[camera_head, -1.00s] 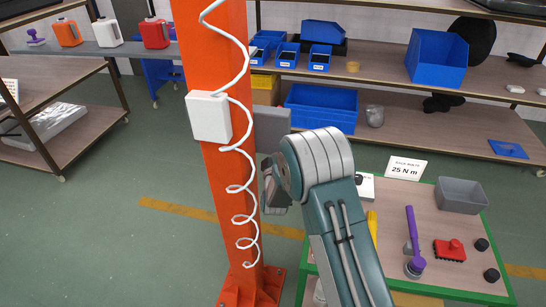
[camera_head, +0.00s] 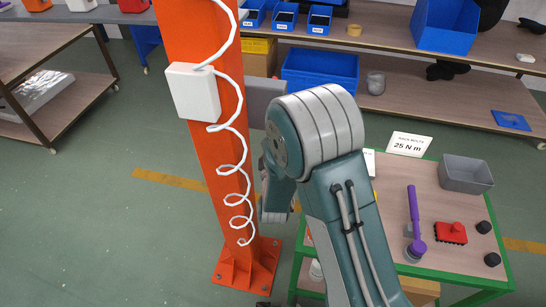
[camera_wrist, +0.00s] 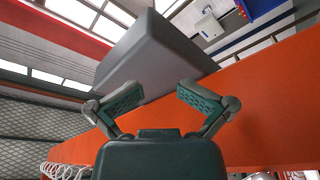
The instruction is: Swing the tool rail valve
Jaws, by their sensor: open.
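An orange post (camera_head: 200,60) stands upright left of my arm, with a white box (camera_head: 193,91) and a coiled white hose (camera_head: 232,160) on its face. A grey block (camera_head: 263,98) shows just behind the post at its right side. In the wrist view my gripper (camera_wrist: 162,97) is open and empty, with its two fingers apart. A large grey block (camera_wrist: 155,55) lies beyond the fingertips, against the orange surface (camera_wrist: 270,105). I cannot make out a valve handle in either view. In the head view my arm hides the fingers.
A green-framed cart (camera_head: 440,200) at the right holds a grey bin (camera_head: 466,174), a purple-handled tool (camera_head: 415,220) and a red part (camera_head: 451,233). Shelves with blue bins (camera_head: 320,75) stand behind. The floor left of the post is clear.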

